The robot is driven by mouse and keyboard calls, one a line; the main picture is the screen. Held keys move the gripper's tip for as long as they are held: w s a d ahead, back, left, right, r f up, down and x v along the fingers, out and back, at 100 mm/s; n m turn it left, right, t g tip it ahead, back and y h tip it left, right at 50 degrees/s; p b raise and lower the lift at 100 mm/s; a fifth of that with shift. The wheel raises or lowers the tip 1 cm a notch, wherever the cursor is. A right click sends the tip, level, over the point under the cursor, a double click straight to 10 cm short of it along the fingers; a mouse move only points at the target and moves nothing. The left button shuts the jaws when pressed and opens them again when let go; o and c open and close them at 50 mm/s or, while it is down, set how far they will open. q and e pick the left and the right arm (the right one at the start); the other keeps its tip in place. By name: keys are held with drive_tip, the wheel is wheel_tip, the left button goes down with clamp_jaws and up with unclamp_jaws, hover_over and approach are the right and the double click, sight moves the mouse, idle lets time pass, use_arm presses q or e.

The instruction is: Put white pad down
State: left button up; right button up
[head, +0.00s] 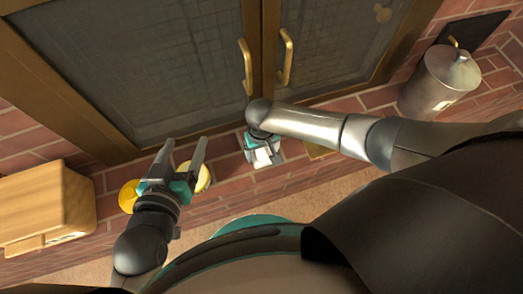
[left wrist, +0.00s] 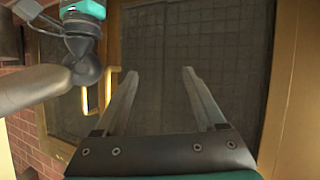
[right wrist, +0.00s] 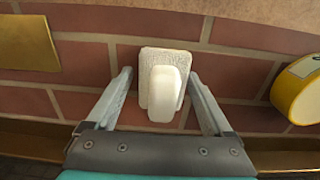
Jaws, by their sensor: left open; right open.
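The white pad (right wrist: 158,82), a textured square with a smooth raised grip, appears to rest on the brick surface in the right wrist view. My right gripper (right wrist: 159,75) is open, with one finger on each side of the pad and gaps visible between. In the head view the pad (head: 263,157) is partly hidden by the right gripper. My left gripper (head: 185,141) is open and empty, left of the right one, with its fingers toward the cabinet doors. The left wrist view shows its spread fingers (left wrist: 160,73) with nothing between them.
Cabinet doors (head: 120,70) with brass handles (head: 247,65) stand behind the brick surface. Yellow round objects (head: 128,195) lie near my left gripper. A flat yellow block (right wrist: 25,42) lies left of the pad. A wooden box (head: 45,205) is at far left, a metal canister (head: 437,85) at right.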

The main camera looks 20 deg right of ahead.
drive_tip(key=shift+s+a, duration=0.1)
drive_tip(key=shift+a, duration=0.4)
